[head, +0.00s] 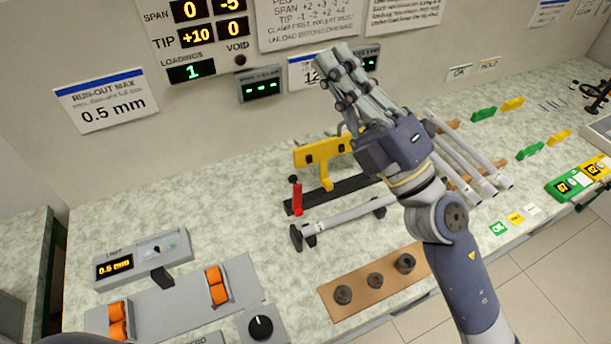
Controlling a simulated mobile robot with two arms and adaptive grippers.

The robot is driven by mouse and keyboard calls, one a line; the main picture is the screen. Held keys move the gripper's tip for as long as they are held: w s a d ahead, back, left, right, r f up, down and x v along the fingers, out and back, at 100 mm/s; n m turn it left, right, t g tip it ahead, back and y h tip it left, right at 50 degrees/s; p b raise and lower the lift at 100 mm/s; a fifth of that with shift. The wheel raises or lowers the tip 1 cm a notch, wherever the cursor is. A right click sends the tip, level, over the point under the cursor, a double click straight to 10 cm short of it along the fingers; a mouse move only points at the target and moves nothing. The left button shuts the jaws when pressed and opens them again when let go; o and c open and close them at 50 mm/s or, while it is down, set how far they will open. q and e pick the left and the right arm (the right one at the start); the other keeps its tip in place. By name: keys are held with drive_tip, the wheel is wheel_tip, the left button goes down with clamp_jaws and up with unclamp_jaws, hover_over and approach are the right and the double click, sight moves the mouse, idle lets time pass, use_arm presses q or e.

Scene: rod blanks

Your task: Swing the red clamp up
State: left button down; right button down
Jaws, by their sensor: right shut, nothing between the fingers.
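The red clamp (297,196) is a small upright red lever with a dark tip, at the left end of a black rail fixture on the bench. A yellow bracket (322,151) stands just behind it, and a grey rod (345,218) lies in front. My right gripper (337,56) is raised above and behind the fixture, to the right of the clamp and apart from it. Its fingers are together and empty, pointing up toward the wall. My arm hides the right part of the fixture. My left gripper is out of view.
A brown board with several dark round pegs (376,280) lies in front of the fixture. Several grey rods (470,165) rest on a wooden rack to the right. The bench (180,205) left of the clamp is clear.

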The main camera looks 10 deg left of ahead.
drive_tip(key=s+a+f+n+g+y, duration=0.1)
drive_tip(key=s+a+n+g, duration=0.1)
drive_tip(key=a+n+g, duration=0.25)
drive_tip(key=s+a+f+n+g, duration=0.1)
drive_tip(key=s+a+n+g, duration=0.2)
drive_tip(key=n+g, duration=0.3)
drive_tip(key=n+h, duration=0.7)
drive_tip(key=h, duration=1)
approach(301, 185)
drive_tip(key=shift+g, duration=0.35)
drive_tip(key=p+x, duration=0.2)
drive_tip(key=w+p+x, duration=0.1)
drive_tip(key=p+x, duration=0.1)
drive_tip(key=x, duration=0.1)
drive_tip(key=shift+w+f, duration=0.1)
drive_tip(key=shift+w+a+f+p, duration=0.35)
drive_tip(key=shift+a+f+p, duration=0.05)
drive_tip(key=shift+a+f, duration=0.15)
